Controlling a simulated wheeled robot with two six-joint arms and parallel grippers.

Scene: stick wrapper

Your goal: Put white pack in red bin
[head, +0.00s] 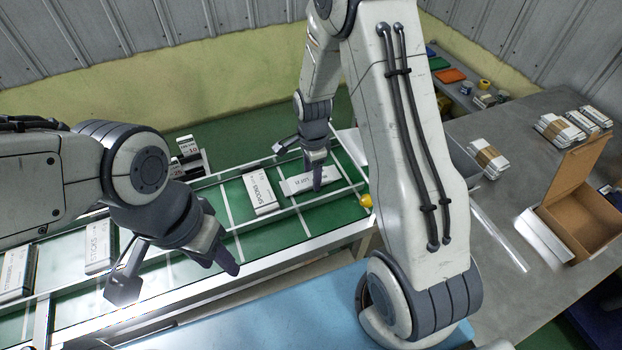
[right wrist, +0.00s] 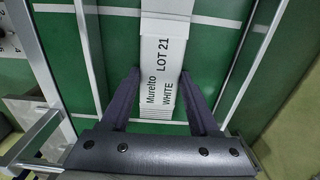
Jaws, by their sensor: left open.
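The white pack (head: 296,185) lies flat on the green conveyor, near its right end. In the right wrist view the pack (right wrist: 162,50) reads "Murelto LOT 21 WHITE". My right gripper (head: 299,167) is open above the pack. Its two fingers (right wrist: 160,85) point down at the pack's two long sides, with no clear grip on it. My left gripper (head: 173,268) is open and empty above the conveyor's left part. No red bin is plain to see; a small orange-red item (head: 450,75) sits on the far shelf at the upper right.
A pack marked SPOONS (head: 260,192) lies just left of the white pack. More packs, such as one marked STICKS (head: 99,246), lie further left. A metal rail (head: 275,217) runs along the conveyor. An open cardboard box (head: 575,205) stands on the grey table at right.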

